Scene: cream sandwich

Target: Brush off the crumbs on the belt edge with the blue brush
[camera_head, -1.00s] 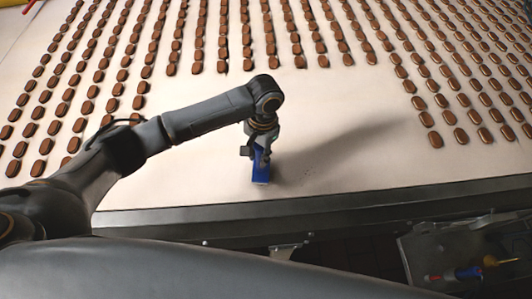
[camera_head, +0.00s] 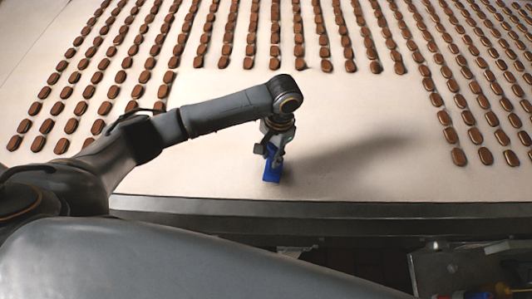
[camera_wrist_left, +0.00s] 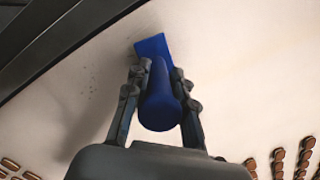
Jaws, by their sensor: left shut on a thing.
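My left gripper (camera_head: 272,150) is shut on the blue brush (camera_head: 272,171) over the pale belt (camera_head: 350,170), close to its near edge. In the left wrist view the fingers (camera_wrist_left: 160,92) clasp the round blue handle (camera_wrist_left: 160,105), and the flat blue head (camera_wrist_left: 152,46) points away from the gripper. I cannot tell whether the head touches the belt. Small dark crumbs (camera_wrist_left: 90,90) lie on the belt to the left of the brush in the left wrist view, between it and the dark edge. My right gripper is not in view.
Rows of brown oval biscuits (camera_head: 325,66) cover the far part of the belt and both sides. The belt around the brush is free of biscuits. A dark rail (camera_head: 330,209) runs along the near edge. A grey tray (camera_head: 470,265) stands below at the lower right.

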